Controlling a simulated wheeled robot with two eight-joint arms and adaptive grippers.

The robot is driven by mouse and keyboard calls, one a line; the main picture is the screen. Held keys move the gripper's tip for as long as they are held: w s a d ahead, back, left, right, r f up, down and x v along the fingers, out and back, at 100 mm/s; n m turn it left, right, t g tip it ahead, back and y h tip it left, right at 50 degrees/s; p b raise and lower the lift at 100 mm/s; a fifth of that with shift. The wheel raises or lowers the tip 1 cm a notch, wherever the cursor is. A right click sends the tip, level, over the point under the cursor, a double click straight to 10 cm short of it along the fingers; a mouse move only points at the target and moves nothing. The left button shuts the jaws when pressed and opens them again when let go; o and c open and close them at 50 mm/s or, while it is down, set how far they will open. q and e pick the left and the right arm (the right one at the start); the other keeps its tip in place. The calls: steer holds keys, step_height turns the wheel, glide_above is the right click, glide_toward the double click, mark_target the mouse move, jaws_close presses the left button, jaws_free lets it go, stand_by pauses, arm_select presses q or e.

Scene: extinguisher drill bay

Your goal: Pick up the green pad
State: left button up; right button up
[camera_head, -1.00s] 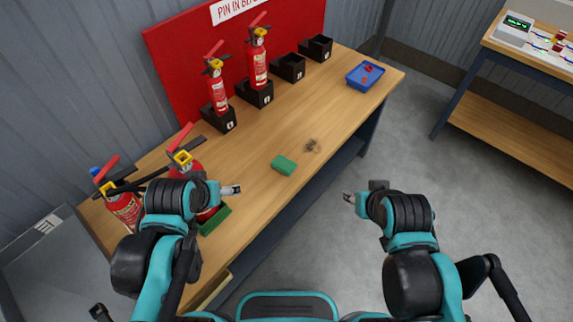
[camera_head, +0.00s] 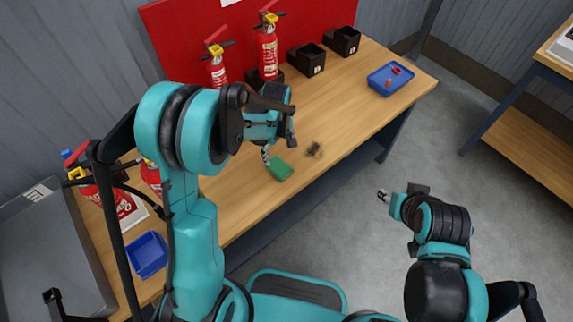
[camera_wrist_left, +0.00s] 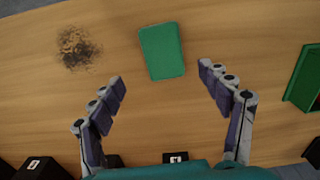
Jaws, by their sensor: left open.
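The green pad (camera_head: 281,170) lies flat on the wooden workbench (camera_head: 232,205), near its front edge. My left gripper (camera_head: 277,148) is above the bench beside the pad in the head view, open and empty. In the left wrist view the pad (camera_wrist_left: 162,50) lies just beyond and between the spread fingertips of the left gripper (camera_wrist_left: 162,76), not gripped. My right gripper (camera_head: 384,197) is off the bench, over the floor; its jaws are too small to read.
A dark smudge (camera_head: 313,150) is beside the pad. A green tray (camera_wrist_left: 304,80) shows in the left wrist view. Fire extinguishers (camera_head: 268,50) and black holders (camera_head: 307,60) line the back. Blue trays stand at the far right (camera_head: 390,80) and near left (camera_head: 148,254).

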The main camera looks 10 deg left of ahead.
mark_target(278, 166)
arm_select(q)
step_height(278, 166, down, 3)
steer(key=shift+s+r+b, duration=0.1)
steer(key=shift+b, duration=0.45)
steer(key=f, duration=0.1)
steer(key=f+b, duration=0.1)
steer(key=f, duration=0.1)
steer(key=f+b, duration=0.1)
steer(key=f, duration=0.1)
steer(key=shift+s, duration=0.25)
steer(key=c, duration=1.2)
